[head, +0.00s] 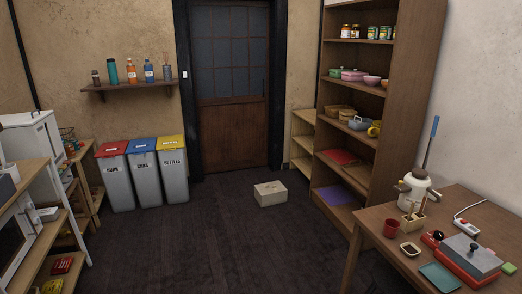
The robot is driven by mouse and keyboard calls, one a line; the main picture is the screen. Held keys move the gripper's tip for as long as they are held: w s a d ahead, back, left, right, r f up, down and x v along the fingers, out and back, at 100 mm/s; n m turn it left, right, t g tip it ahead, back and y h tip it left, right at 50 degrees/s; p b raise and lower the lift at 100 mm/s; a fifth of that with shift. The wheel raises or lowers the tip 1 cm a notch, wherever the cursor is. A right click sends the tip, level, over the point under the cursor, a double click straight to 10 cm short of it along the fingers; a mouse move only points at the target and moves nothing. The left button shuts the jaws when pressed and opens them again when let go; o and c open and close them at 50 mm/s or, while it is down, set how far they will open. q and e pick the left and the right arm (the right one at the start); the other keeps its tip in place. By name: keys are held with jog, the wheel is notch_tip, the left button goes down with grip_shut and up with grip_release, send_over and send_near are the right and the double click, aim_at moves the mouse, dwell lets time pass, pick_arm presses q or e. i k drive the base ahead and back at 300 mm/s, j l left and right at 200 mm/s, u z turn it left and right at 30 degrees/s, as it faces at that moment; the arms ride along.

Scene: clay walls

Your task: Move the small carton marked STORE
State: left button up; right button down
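A small pale carton (270,193) sits on the dark floor in the middle of the room, in front of the door. It looks closed, with a small dark mark on its top. The mark is too small to read, so I cannot tell whether it says STORE. Neither of my grippers shows in the head view.
Red, blue and yellow-lidded bins (144,172) stand along the back wall, left of the door (232,85). A tall wooden shelf (345,195) stands at right. A cluttered table (376,246) fills the front right, shelving the left. The floor (215,250) between is clear.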

aim_at(279, 197)
jog(key=i, duration=2.35)
jog(key=i+j, duration=0.1)
jog(key=i, duration=2.25)
jog(key=l+z, duration=0.05)
jog(key=l, duration=0.05)
